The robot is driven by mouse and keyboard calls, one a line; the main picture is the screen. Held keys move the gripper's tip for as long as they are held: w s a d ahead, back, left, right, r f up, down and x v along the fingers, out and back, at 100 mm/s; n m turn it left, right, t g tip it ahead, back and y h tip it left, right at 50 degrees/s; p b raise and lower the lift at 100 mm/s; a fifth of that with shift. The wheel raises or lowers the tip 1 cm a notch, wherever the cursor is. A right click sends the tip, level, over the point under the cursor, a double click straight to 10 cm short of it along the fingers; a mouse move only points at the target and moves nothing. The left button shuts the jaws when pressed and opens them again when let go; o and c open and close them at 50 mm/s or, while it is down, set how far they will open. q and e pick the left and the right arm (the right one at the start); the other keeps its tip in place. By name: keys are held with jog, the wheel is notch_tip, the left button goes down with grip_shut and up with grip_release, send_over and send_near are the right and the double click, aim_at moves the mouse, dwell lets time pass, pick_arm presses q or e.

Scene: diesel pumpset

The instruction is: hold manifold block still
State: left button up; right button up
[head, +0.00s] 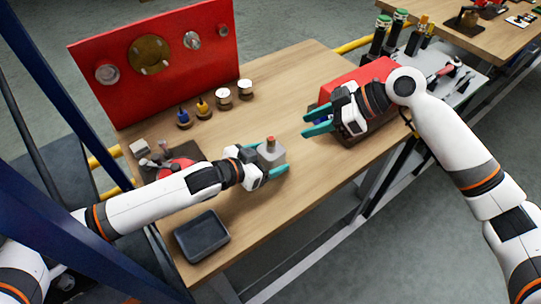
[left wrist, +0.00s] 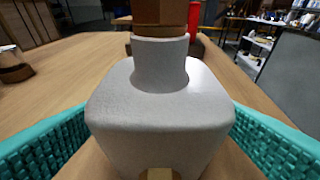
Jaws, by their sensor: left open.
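The manifold block (head: 272,157) is a light grey block with a neck and a brown-red fitting on top. It stands upright on the wooden table. It fills the middle of the left wrist view (left wrist: 160,110). My left gripper (head: 274,163) is open, with its teal fingers on either side of the block. The finger pads also show at both lower edges of the left wrist view (left wrist: 160,145); I cannot tell whether either touches it. My right gripper (head: 317,121) is open and empty, above the table to the right of the block.
A red upright panel (head: 120,70) with round fittings stands at the back left. Small blue and yellow bottles and two white-topped cups (head: 223,95) stand before it. A dark tray (head: 202,236) lies near the front. A red box (head: 350,80) is behind my right gripper.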

pick_arm(q)
jog(key=shift+w+d+f, duration=0.25)
jog(key=shift+w+d, duration=0.15)
jog(key=shift+c, duration=1.2)
jog(key=shift+c, duration=0.4)
jog(key=c, duration=1.1)
